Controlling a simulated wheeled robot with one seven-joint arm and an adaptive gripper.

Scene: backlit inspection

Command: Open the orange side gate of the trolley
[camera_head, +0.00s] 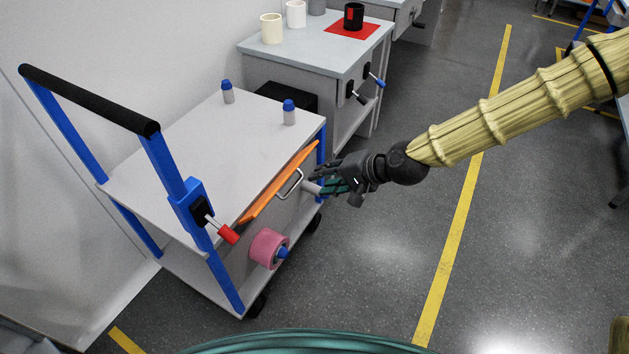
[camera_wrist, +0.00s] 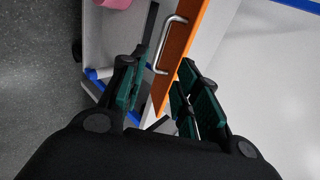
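The orange side gate (camera_head: 281,183) is a narrow orange strip along the right side of the trolley (camera_head: 185,165). A grey bar handle (camera_head: 291,184) stands out from its outer face. My gripper (camera_head: 326,187) is beside the gate's far end, close to the handle. In the wrist view the gripper (camera_wrist: 160,88) is open, with dark green finger pads apart. The gate (camera_wrist: 183,52) reaches down between the fingers, with its handle (camera_wrist: 166,44) on the left face. I cannot tell whether the fingers touch the gate or whether it is ajar.
A red-tipped lever (camera_head: 228,233) is on the blue post. Two blue-capped bottles (camera_head: 289,112) stand on top. A grey cabinet (camera_head: 315,65) stands behind.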

